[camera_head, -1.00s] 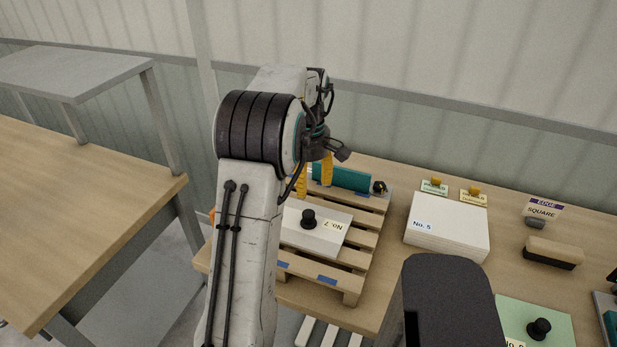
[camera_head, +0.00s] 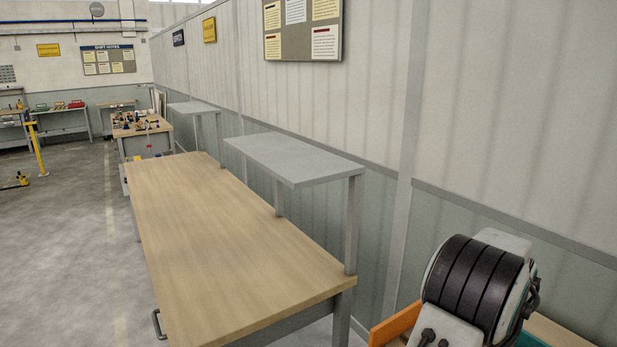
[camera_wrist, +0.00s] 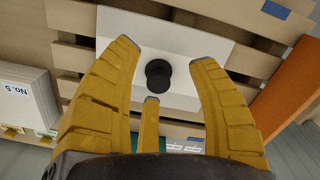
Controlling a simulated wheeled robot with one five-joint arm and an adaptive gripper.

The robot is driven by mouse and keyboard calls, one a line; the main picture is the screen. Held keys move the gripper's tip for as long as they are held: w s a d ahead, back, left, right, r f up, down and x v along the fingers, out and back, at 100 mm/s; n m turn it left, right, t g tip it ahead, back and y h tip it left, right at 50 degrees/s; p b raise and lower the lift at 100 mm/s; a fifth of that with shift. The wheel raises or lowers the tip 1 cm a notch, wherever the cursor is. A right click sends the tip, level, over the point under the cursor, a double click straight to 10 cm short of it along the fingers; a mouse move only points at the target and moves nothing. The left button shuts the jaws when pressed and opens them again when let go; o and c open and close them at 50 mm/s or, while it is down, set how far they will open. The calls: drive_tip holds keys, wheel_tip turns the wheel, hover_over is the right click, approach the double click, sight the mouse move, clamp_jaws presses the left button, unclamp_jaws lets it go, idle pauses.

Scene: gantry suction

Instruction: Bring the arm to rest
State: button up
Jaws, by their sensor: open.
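My gripper (camera_wrist: 165,54) shows in the wrist view with its yellow fingers spread open and nothing held between them. Beyond the fingertips is a white slab (camera_wrist: 205,45) with a black knob (camera_wrist: 158,73) on top. The knob appears between the fingers, and I cannot tell how large the gap to it is. The slab lies on a wooden pallet (camera_wrist: 238,62). In the head view only part of my arm shows, at the lower right; my gripper is out of that picture.
A white stack marked No. 5 (camera_wrist: 20,98) stands beside the pallet. In the head view, a bare wooden table (camera_head: 210,240) with a grey raised shelf (camera_head: 295,158) stands left of my arm. An orange panel (camera_head: 398,322) shows near my arm. Open floor (camera_head: 70,240) lies farther left.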

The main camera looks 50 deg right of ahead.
drive_tip(key=w+a+r+n+t, duration=0.1)
drive_tip(key=w+a+r+n, duration=0.2)
drive_tip(key=a, duration=1)
drive_tip(key=w+a+r+n+t, duration=0.2)
drive_tip(key=w+a+n, duration=0.4)
drive_tip(key=w+a, duration=0.4)
drive_tip(key=w+a+r+n+t, duration=0.1)
drive_tip(key=w+a+r+n, duration=0.3)
drive_tip(key=a, duration=1.4)
drive_tip(key=shift+w+a+r+n+h, duration=0.3)
drive_tip(key=shift+w+n, duration=0.5)
drive_tip(key=shift+w, duration=0.85)
